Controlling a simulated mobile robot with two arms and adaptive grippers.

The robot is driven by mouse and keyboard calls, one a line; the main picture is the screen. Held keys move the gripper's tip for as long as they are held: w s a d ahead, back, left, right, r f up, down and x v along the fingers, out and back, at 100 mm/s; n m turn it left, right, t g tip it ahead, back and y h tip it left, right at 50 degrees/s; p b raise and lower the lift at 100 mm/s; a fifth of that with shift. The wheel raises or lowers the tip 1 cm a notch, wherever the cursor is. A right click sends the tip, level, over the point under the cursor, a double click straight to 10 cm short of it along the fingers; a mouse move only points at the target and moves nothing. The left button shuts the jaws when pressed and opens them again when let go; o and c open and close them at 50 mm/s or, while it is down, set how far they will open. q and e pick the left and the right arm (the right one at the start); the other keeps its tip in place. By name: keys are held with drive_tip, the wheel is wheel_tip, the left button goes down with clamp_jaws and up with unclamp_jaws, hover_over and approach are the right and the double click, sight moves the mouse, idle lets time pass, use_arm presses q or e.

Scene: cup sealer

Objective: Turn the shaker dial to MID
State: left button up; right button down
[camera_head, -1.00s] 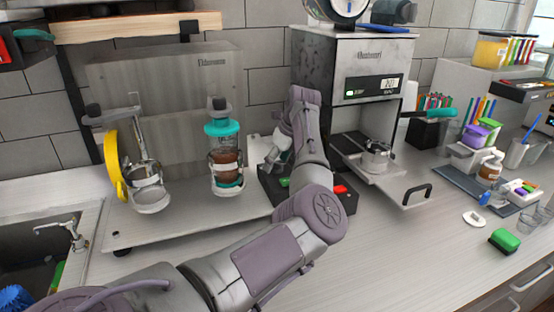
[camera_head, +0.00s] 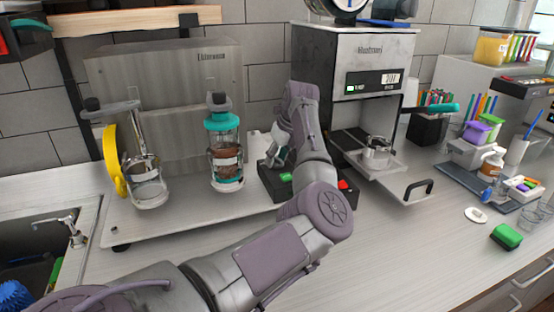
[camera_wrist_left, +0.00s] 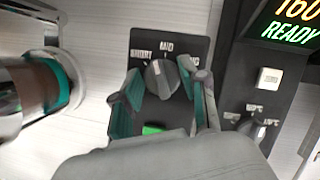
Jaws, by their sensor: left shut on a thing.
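The shaker dial (camera_wrist_left: 160,78) is a dark round knob on a black panel (camera_wrist_left: 143,46) in the left wrist view. MID is printed above it, with one label on each side, the left one seeming to read SHORT. A pale mark shows at the knob's upper right; its exact setting is hard to read. My left gripper (camera_wrist_left: 163,105) has one teal-padded finger on each side of the dial and is shut on it. In the head view my left gripper (camera_head: 278,152) is at the black control box (camera_head: 268,188), and my arm hides the dial. My right gripper is not in view.
A green button (camera_wrist_left: 153,130) is just below the dial, between the fingers. The shaker's teal-lidded jar (camera_head: 226,160) stands left of the gripper. The sealer machine (camera_head: 350,60) is close on the right, with a tray pulled out. Bare counter lies in front.

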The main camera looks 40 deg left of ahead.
use_arm(q)
drive_tip(key=m+t+b, duration=0.1)
drive_tip(key=m+b, duration=0.1)
drive_tip(key=shift+f+m, duration=0.15)
drive_tip(key=shift+m, duration=0.25)
drive_tip(key=shift+m+t+h+b, duration=0.3)
drive_tip(key=shift+m+b, duration=0.55)
drive_tip(key=shift+m, duration=0.05)
drive_tip(key=shift+r, duration=0.2)
drive_tip(key=o, duration=1.1)
drive_tip(key=shift+o, duration=0.2)
drive_tip(key=v, duration=1.2)
